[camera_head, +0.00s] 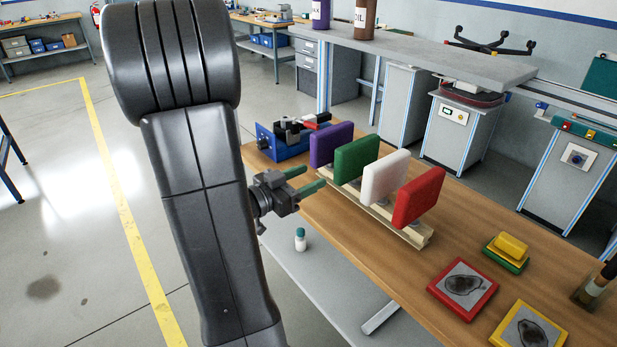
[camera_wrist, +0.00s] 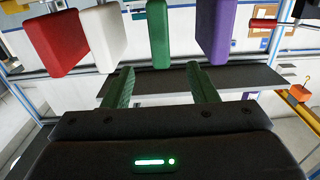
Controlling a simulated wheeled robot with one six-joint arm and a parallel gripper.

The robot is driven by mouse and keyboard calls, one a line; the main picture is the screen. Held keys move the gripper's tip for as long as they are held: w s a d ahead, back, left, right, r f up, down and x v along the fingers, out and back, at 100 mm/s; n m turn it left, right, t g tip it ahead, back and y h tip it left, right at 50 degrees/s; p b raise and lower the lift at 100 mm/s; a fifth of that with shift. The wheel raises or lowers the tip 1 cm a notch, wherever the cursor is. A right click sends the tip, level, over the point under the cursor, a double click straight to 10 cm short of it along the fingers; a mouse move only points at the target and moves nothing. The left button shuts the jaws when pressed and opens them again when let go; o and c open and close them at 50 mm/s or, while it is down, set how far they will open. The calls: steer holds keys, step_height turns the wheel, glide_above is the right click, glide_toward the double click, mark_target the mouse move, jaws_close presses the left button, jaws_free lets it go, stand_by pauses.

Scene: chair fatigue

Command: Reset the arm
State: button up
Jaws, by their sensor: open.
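My gripper (camera_head: 307,181) is open and empty at the left edge of the wooden table, with its green fingers toward the row of pads. In the wrist view my gripper (camera_wrist: 160,88) has its two fingers apart with nothing between them. A purple pad (camera_head: 331,144), a green pad (camera_head: 356,158), a white pad (camera_head: 383,177) and a red pad (camera_head: 418,196) stand upright on a wooden rail (camera_head: 415,237). The wrist view shows the green pad (camera_wrist: 158,32) beyond the gap between the fingers. No contact with a pad is visible.
A blue vise (camera_head: 285,140) stands behind the pads. Red (camera_head: 462,313) and yellow (camera_head: 526,338) framed tiles and a stacked yellow block (camera_head: 511,246) lie on the table (camera_head: 465,215). A grey shelf (camera_head: 430,58) with bottles runs above. A small white bottle (camera_head: 300,240) stands below.

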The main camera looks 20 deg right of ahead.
mark_target(350, 157)
steer(key=p+x, duration=0.1)
steer(key=x, duration=1.3)
steer(key=shift+a+r+p, duration=0.1)
steer(key=shift+r+p, duration=0.15)
steer(key=shift+p, duration=0.1)
